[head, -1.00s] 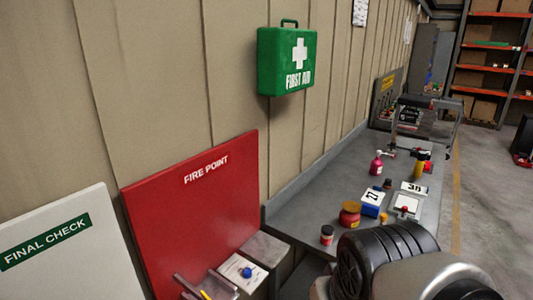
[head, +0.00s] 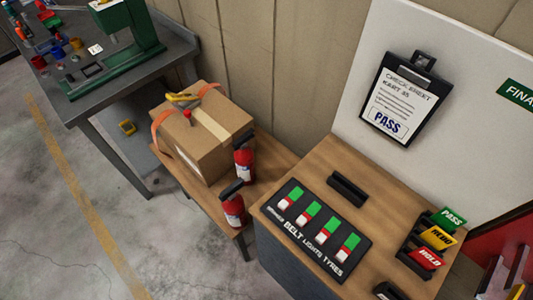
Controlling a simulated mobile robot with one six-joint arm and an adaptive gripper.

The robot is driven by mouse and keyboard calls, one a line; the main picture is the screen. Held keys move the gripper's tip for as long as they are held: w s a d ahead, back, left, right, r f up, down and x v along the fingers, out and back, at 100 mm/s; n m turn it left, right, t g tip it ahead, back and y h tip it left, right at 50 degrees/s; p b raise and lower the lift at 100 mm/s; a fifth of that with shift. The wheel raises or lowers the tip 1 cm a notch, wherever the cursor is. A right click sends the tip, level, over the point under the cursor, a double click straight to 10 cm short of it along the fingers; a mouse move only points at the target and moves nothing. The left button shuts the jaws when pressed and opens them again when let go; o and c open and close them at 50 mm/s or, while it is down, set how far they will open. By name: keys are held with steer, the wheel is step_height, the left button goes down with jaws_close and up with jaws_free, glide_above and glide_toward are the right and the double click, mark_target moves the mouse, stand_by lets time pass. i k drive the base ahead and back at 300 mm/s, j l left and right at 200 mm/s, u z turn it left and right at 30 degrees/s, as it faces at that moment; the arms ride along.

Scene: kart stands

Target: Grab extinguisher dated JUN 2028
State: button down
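Two small red fire extinguishers with black tops stand in the head view at the right end of a low wooden bench. One extinguisher (head: 244,163) is close against the cardboard box. The other extinguisher (head: 233,209) stands nearer the bench's front corner. Each has a pale label, but the print is too small to read, so I cannot tell which is dated JUN 2028. My gripper is not in view now.
The cardboard box (head: 203,150) fills much of the low bench (head: 280,158). A wooden-topped cabinet (head: 335,160) with a switch panel (head: 318,232) stands to the right. A grey workbench (head: 95,92) is at left. Open floor (head: 130,235) lies in front.

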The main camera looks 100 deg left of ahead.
mark_target(243, 154)
steer(key=u, duration=3.4)
steer(key=i+j+u, duration=0.1)
steer(key=i+u, duration=0.4)
steer(key=u, duration=0.25)
steer(key=i+u, duration=0.2)
steer(key=u, duration=0.15)
